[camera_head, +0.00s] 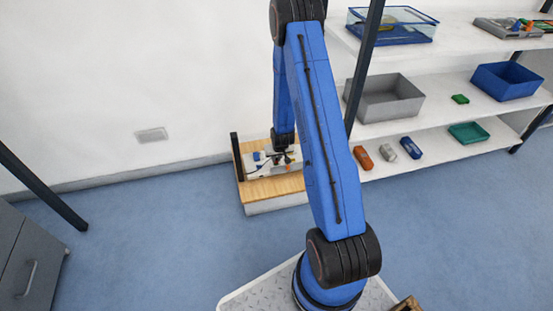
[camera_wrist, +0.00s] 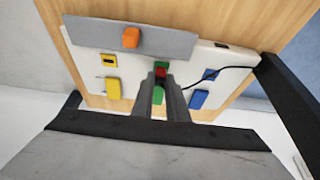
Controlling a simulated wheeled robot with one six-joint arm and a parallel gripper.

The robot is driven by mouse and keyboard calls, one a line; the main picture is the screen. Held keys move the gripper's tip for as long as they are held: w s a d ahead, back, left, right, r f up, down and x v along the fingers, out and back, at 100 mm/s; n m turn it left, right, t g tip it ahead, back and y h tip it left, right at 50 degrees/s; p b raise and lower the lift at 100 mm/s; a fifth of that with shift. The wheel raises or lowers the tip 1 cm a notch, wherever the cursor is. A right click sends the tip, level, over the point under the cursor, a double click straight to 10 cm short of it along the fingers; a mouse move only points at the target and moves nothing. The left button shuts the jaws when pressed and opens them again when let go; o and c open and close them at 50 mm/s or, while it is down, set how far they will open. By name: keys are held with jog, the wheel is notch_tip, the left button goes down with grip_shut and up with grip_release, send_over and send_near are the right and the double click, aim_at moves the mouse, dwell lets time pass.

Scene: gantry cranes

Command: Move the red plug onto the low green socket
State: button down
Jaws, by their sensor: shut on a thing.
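My gripper (camera_wrist: 160,77) is shut on the red plug (camera_wrist: 161,73), a small red block between the fingertips in the wrist view. A green piece (camera_wrist: 161,64), seemingly the low green socket, shows just beyond the red plug, partly hidden by it. I cannot tell whether the two touch. A second green block (camera_wrist: 158,95) shows between the fingers, in line with the yellow and blue blocks. In the head view my gripper (camera_head: 284,150) is over the board, and the red plug cannot be made out there.
The white panel (camera_wrist: 88,62) lies on a wooden board (camera_head: 275,190). It carries a yellow socket (camera_wrist: 109,61), yellow block (camera_wrist: 113,88), blue socket (camera_wrist: 210,74) and blue block (camera_wrist: 198,99). An orange block (camera_wrist: 130,38) sits on a grey strip (camera_wrist: 90,30). A dark post (camera_head: 236,157) stands at the board's edge.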

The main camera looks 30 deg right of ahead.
jog(key=shift+f, duration=0.15)
dwell(0.5)
jog(key=c, duration=1.2)
grip_release()
jog(key=shift+r, duration=3.5)
